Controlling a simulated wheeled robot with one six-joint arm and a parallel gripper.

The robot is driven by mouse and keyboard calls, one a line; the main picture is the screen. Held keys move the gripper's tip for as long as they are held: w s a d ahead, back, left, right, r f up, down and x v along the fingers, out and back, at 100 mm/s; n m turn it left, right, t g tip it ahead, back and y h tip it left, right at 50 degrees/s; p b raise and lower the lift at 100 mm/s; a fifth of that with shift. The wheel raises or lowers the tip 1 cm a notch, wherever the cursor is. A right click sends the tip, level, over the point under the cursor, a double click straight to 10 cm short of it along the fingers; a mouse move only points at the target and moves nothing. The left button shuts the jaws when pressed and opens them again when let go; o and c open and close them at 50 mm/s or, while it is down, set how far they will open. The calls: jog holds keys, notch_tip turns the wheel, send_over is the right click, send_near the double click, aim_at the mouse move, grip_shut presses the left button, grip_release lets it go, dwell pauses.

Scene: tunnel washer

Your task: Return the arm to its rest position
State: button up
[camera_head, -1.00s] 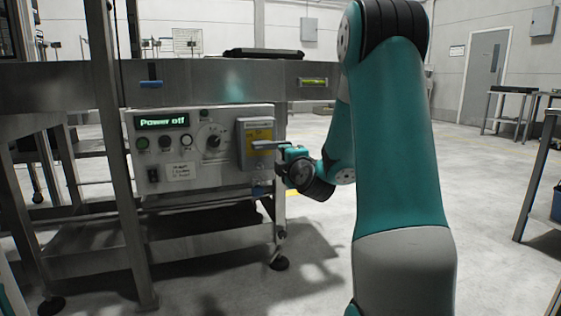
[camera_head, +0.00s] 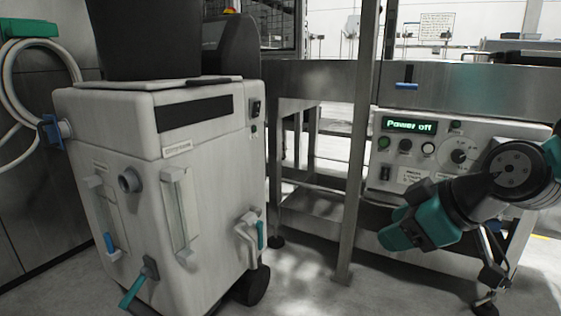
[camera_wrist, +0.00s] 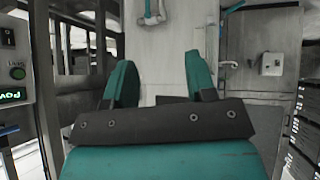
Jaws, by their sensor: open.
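My arm comes in from the right edge of the head view, folded, with my gripper (camera_head: 398,236) in front of the lower part of the control panel (camera_head: 410,150). The panel's green display (camera_head: 409,125) reads "Power off". In the wrist view my gripper (camera_wrist: 160,85) shows two teal fingers set apart with nothing between them. Beyond the fingers is a pale grey surface. My gripper appears apart from the panel, and my arm hides the panel's lower right part.
A white wheeled unit (camera_head: 160,190) with valves and a teal lever (camera_head: 130,290) stands at the left. A coiled hose (camera_head: 30,75) hangs on the wall. A metal frame leg (camera_head: 356,170) stands between unit and panel. Some floor (camera_head: 310,290) in front is clear.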

jog(key=s+a+r+m+g+h+p, duration=0.1)
jog(key=s+a+g, duration=0.2)
jog(key=s, duration=0.5)
jog(key=s+a+r+m+g+p, duration=0.1)
jog(key=s+a+r+g+p, duration=0.15)
jog(key=s, duration=0.55)
notch_tip(320, 180, up, 37)
jog(key=g+p, duration=0.1)
jog(key=p, duration=3.6)
jog(key=shift+m, duration=0.4)
